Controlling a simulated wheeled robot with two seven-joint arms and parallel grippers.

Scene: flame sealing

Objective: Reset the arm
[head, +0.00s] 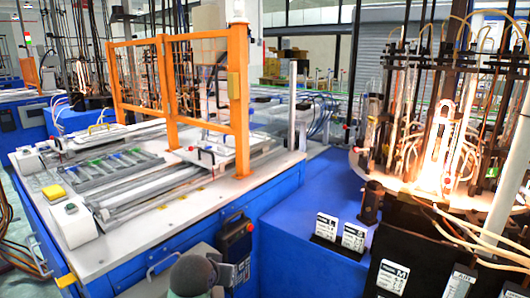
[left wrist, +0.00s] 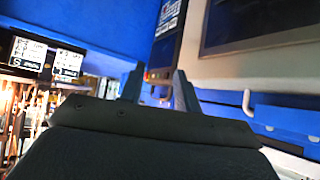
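My left gripper (left wrist: 158,84) shows in the left wrist view, with its two dark grey fingers standing apart and nothing visible between them. It points toward blue panels and a dark control box. In the head view a rounded grey part of my arm shows at the bottom edge, close to the blue side of the white-topped workbench (head: 135,240); the fingers cannot be made out clearly there. My right gripper is in neither view.
A dark control box (head: 235,240) hangs on the bench's front. Black-and-white labels (head: 326,227) stand on the blue cabinet (head: 300,270). A round machine with glowing glass tubes (head: 438,150) is at the right. An orange guard frame (head: 238,95) rises from the bench.

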